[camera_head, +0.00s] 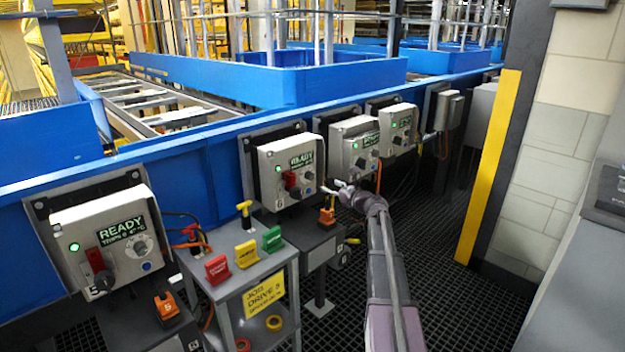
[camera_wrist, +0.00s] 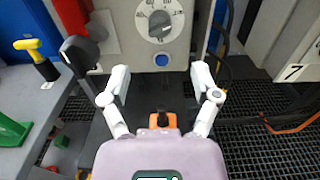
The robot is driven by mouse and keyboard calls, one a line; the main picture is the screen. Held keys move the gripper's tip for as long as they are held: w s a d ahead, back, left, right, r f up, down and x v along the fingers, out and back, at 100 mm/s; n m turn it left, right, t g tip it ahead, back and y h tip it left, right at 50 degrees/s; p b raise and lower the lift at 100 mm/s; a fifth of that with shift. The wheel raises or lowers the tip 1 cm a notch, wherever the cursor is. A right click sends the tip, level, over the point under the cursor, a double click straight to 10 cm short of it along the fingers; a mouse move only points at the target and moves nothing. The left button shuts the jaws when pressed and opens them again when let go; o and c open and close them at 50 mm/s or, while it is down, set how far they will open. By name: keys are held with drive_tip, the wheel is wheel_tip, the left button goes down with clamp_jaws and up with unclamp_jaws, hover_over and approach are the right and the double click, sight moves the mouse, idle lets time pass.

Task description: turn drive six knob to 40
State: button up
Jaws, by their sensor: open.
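The drive six box (camera_head: 287,170) is a pale grey box with a green light, a READY display, a red handle and a grey knob (camera_head: 307,179). In the wrist view the knob (camera_wrist: 159,22) is a round dark grey dial with a ring of printed numbers, cut by the top edge. Its exact setting is hard to read. A blue button (camera_wrist: 161,60) sits below it. My gripper (camera_head: 342,186) is in front of and right of the box in the head view. In the wrist view my gripper (camera_wrist: 160,76) is open and empty, its fingers below the knob and apart from it.
A grey cart (camera_head: 235,287) with red, yellow and green tags and a yellow sign stands at left. The drive five box (camera_head: 110,240) is left of it; more boxes (camera_head: 402,128) stand right. Grated floor is open at right.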

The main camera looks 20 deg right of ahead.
sight(313, 178)
drive_tip(key=x, duration=0.9)
clamp_jaws()
